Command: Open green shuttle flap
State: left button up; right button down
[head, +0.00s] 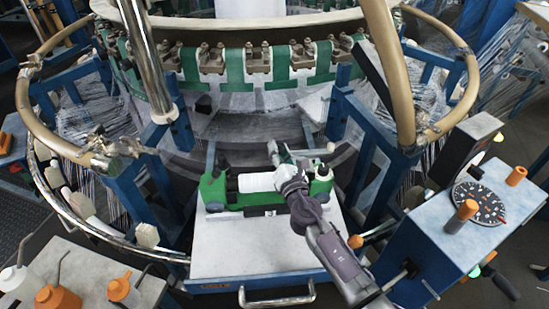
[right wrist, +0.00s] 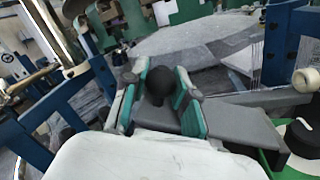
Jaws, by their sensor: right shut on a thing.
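The green shuttle (head: 213,189) sits on a white-topped platform (head: 255,252), with a white roll (head: 256,182) in its middle. My right gripper (head: 277,154) reaches over its right part and covers some of it. In the right wrist view, the teal pads of my right gripper (right wrist: 161,97) stand either side of a black round knob (right wrist: 160,80) and are shut on it. A grey bar (right wrist: 245,122), which looks like the flap, runs beside the pads. My left gripper is not in view.
Blue posts (head: 172,135) and tan curved rails (head: 392,70) flank the platform. A blue control box (head: 425,240) with a dial (head: 480,203) stands at the right. Orange-topped bottles (head: 58,299) stand at lower left. The platform's front is clear.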

jog(key=shift+w+d+r+m+b, duration=0.1)
jog(key=shift+d+r+m+b, duration=0.2)
jog(key=shift+d+r+m, duration=0.8)
jog(key=shift+a+f, duration=0.2)
jog(key=shift+a, duration=0.05)
jog(key=c, duration=0.9)
grip_release()
jog(key=shift+o, duration=0.2)
jog(key=v, duration=1.2)
jog(key=shift+a+f, duration=0.1)
jog(key=shift+f, duration=0.15)
